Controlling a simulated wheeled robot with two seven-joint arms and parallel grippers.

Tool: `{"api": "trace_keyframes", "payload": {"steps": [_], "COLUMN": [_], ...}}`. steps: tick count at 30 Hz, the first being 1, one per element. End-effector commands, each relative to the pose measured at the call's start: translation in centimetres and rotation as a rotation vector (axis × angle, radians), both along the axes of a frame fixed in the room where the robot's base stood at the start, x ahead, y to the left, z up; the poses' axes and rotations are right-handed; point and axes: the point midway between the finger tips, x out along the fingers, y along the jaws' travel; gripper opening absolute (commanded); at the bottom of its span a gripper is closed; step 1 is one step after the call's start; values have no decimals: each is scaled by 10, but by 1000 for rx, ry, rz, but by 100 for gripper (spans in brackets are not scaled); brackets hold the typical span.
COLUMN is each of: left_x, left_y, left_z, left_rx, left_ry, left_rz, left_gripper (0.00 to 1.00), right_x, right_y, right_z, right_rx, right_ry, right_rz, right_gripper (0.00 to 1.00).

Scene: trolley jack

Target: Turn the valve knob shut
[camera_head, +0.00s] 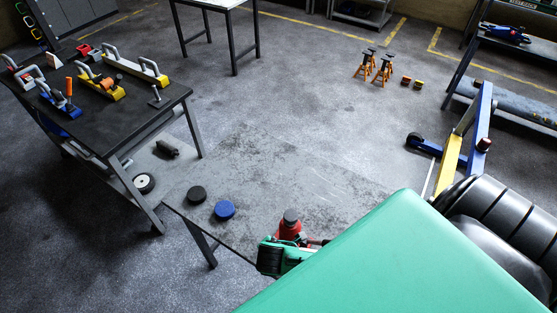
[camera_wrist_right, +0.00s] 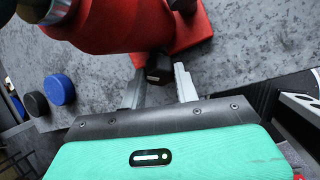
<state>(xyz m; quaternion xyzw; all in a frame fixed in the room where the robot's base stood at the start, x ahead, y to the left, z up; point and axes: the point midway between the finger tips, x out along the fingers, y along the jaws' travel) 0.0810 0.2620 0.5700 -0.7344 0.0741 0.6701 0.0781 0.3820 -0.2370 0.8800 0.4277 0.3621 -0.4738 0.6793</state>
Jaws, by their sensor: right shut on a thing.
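The red jack (camera_head: 289,231) stands on the near grey table, with a dark cap on top. In the right wrist view its red body (camera_wrist_right: 110,28) fills the upper left, and the black valve knob (camera_wrist_right: 158,68) sticks out low on it. My right gripper (camera_wrist_right: 160,82) has one finger on each side of the knob and is shut on it. In the head view my green right hand (camera_head: 285,258) is beside the jack's near side, and the knob is hidden there. My left gripper is not in view.
A blue disc (camera_head: 225,210) and a black disc (camera_head: 197,194) lie on the table (camera_head: 255,165) left of the jack. A workbench (camera_head: 150,118) with tools stands at the left. Orange jack stands (camera_head: 375,66) are on the floor behind. My green arm covers the lower right.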

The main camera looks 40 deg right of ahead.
Motion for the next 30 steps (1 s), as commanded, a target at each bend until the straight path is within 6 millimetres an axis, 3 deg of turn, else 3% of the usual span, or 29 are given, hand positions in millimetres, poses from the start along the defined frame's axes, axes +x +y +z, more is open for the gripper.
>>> {"api": "trace_keyframes", "payload": {"steps": [18,30], "left_x": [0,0], "left_y": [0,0], "left_z": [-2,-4], "left_rx": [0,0], "left_ry": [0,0], "left_rz": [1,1], "left_gripper": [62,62], "right_x": [-4,-5], "right_y": [0,0], "right_z": [-2,-2], "right_rx": [162,209], "right_ry": [-343,-448], "right_rz": [-381,-495], "right_gripper": [8,8]}}
